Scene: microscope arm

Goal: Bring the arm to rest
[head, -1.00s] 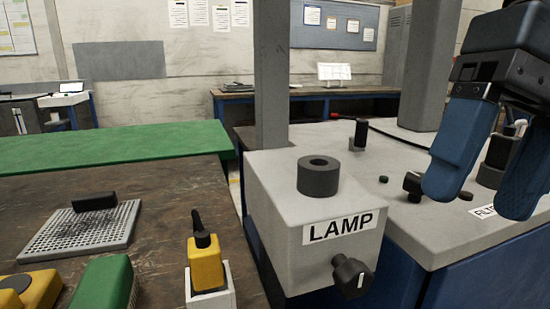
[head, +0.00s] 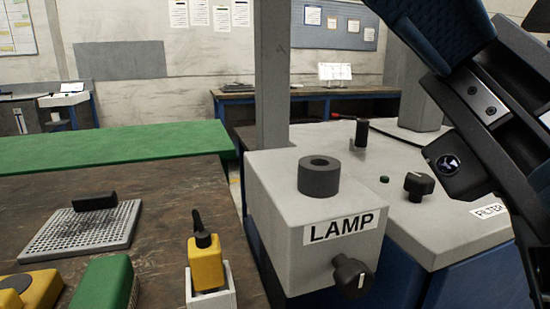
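My gripper (head: 435,30) is at the upper right of the head view, tilted up, with a blue ridged finger running out of the top edge. Its fingertips are outside the picture, so its opening cannot be seen. Dark links of my arm fill the right edge. No held object shows in the visible part. The gripper is high above the grey bench top (head: 440,235) and apart from it.
The grey LAMP box (head: 275,210) has a dark round socket (head: 319,176) on top and a black front knob (head: 352,276). A black knob (head: 419,186) stands near the FILTER label (head: 488,211). A yellow bottle (head: 206,263) sits in a white holder. A perforated tray (head: 80,238) lies left.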

